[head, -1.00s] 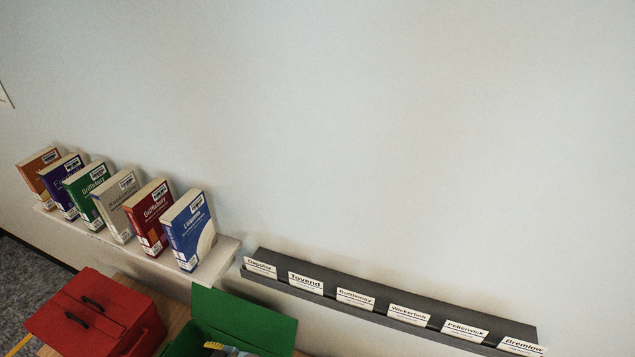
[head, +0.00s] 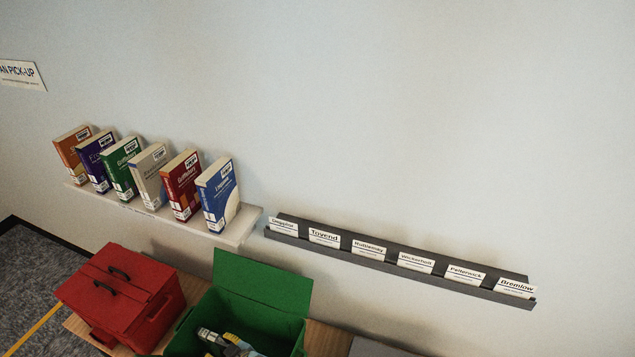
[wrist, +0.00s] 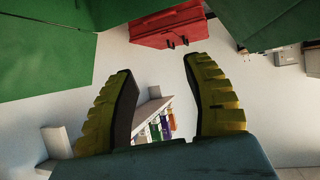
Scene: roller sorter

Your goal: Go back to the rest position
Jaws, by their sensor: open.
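My gripper (wrist: 159,64) is open in the wrist view, its two ribbed yellow fingers apart with nothing between them. In the head view a grey and yellow part, probably my gripper (head: 228,343), shows at the open green box (head: 262,316); its fingers cannot be made out there. Green panels (wrist: 45,55) fill the upper corners of the wrist view. The red box (wrist: 167,24) appears beyond the fingertips.
A white shelf (head: 238,228) carries several upright books. A dark label rail (head: 400,252) with name cards runs to its right, its top empty of books. The closed red box (head: 122,295) stands left of the green box.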

